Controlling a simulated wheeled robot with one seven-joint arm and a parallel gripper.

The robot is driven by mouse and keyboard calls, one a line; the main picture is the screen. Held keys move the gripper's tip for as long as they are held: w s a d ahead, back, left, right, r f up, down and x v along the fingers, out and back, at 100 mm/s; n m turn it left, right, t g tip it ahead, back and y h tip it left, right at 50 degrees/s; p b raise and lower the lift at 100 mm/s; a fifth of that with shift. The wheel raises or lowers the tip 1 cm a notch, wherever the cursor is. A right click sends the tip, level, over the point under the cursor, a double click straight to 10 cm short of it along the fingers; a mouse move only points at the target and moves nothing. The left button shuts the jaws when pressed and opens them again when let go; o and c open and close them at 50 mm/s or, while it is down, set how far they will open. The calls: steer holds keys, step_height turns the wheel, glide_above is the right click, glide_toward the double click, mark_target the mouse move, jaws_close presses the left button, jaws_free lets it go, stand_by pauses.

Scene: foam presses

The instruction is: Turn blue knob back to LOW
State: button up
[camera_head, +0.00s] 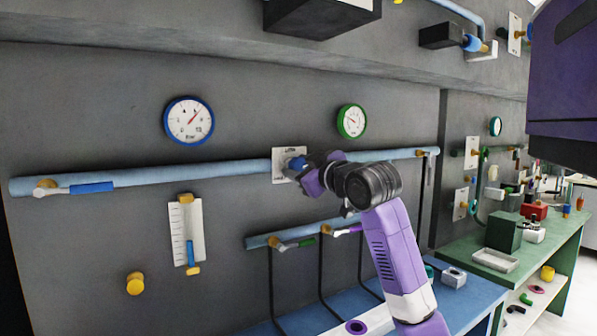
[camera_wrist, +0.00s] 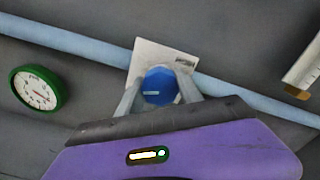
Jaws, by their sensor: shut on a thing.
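The blue knob (camera_wrist: 159,86) sits on a white label plate (camera_wrist: 160,54) on the wall. It shows as a blue round face with a pale line across it in the wrist view. In the head view the knob (camera_head: 297,163) is partly hidden by my gripper, and its plate (camera_head: 281,168) is in front of the upper light-blue pipe. My gripper (camera_wrist: 159,92) has one finger on each side of the knob and is shut on it. The print on the plate is too small to read.
A blue-rimmed gauge (camera_head: 189,121) and a green-rimmed gauge (camera_head: 351,121) hang above the upper pipe (camera_head: 190,175). A lower pipe (camera_head: 262,241) with small valves runs beneath my arm. A blue bench (camera_head: 345,302) and a green bench (camera_head: 485,258) stand at the right.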

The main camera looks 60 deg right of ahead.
steer(key=n+b, duration=0.2)
steer(key=n, duration=0.5)
steer(key=shift+f+b, duration=0.15)
steer(key=shift+b, duration=0.25)
steer(key=n+b, duration=0.2)
steer(key=n, duration=0.4)
steer(key=shift+n, duration=0.4)
steer(key=o, duration=1.4)
steer(key=b+v, duration=0.1)
steer(key=v, duration=0.7)
steer(key=shift+w, duration=0.1)
